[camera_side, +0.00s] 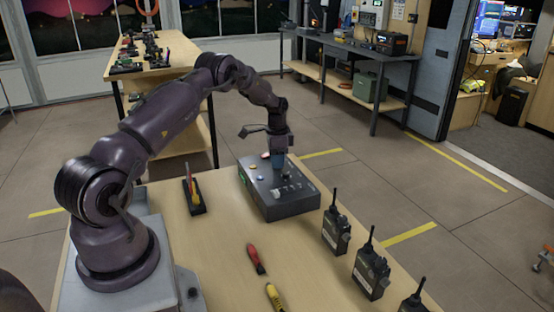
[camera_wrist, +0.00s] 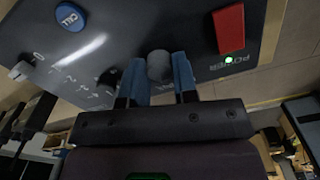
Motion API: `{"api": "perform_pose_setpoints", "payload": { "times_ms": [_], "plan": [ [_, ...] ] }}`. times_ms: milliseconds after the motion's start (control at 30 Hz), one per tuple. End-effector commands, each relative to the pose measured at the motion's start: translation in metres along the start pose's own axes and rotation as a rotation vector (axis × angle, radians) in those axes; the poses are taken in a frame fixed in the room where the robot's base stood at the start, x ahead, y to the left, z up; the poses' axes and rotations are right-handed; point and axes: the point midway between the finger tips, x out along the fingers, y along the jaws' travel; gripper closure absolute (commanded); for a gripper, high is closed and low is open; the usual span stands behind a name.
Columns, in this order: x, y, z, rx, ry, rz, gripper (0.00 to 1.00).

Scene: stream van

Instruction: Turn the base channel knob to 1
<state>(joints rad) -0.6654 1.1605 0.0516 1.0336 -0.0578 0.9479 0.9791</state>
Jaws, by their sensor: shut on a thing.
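A dark grey control box (camera_side: 290,208) sits on the wooden table in the side view. My gripper (camera_side: 279,165) points down at its top from above. In the wrist view my gripper (camera_wrist: 162,78) has its two blue fingers on either side of a round grey knob (camera_wrist: 159,64) and is shut on it. The panel (camera_wrist: 180,25) also carries a blue button (camera_wrist: 70,16), a red power switch (camera_wrist: 230,29) with a lit green light, a pale knob (camera_wrist: 22,70) and a black knob (camera_wrist: 108,80). Which knob is the base channel one, and its setting, I cannot tell.
Several handheld radios (camera_side: 336,232) stand along the table's right side. A red screwdriver (camera_side: 255,258) and a yellow one (camera_side: 273,297) lie near the front. A black holder (camera_side: 194,196) with upright tools stands left of the box. Bare tabletop (camera_side: 215,250) lies between.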

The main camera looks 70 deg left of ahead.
Motion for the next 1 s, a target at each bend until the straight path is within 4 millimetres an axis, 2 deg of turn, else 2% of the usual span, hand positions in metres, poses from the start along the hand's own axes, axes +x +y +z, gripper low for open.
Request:
{"api": "perform_pose_setpoints", "payload": {
  "times_ms": [367, 1000],
  "plan": [
    [-0.0005, 0.0003, -0.0004, -0.202, -0.001, 0.002, 0.97],
    [-0.0007, -0.0001, -0.0003, -0.807, -0.002, 0.001, 0.97]
  ]
}}
